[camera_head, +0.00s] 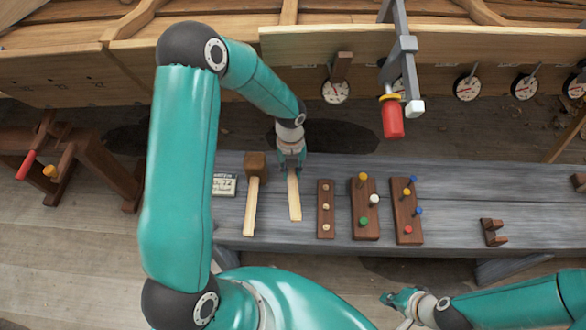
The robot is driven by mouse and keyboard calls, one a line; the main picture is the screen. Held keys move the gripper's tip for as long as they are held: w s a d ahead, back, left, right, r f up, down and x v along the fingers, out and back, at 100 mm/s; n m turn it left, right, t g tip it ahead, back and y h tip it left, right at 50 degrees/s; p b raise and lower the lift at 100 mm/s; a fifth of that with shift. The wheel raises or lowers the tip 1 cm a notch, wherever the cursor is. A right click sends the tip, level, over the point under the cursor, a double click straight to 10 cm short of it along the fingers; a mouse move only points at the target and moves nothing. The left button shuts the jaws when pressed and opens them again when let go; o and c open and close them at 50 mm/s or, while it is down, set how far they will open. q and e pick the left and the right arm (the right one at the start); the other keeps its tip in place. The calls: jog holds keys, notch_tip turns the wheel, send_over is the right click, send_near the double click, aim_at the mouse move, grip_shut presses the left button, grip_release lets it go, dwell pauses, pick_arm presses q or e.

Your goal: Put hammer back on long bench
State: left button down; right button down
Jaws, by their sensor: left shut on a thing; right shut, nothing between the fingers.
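A grey long bench (460,190) runs across the middle of the view. My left gripper (291,168) is over its left part, shut on a tool with a pale wooden handle (294,200), which I take for the hammer. The tool's head is hidden by the gripper, and I cannot tell whether the tool touches the bench. Left of it lies a mallet with a brown block head (255,165) and a pale handle. My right gripper (392,299) is shut and empty, in front of the bench's front edge.
A clamp with a red handle (393,118) hangs from the hull behind. The bench right of the blocks is mostly clear.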

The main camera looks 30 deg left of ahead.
pick_arm(q)
notch_tip(320, 180, down, 6)
jog(key=b, duration=0.5)
jog(key=shift+f+b, duration=0.35)
jog(key=shift+f, duration=0.05)
jog(key=shift+f, duration=0.35)
jog(key=c, duration=0.9)
grip_release()
jog(key=shift+d, duration=0.1)
jog(key=shift+r, duration=0.1)
notch_tip(320, 180, up, 8)
jog(key=p, duration=0.7)
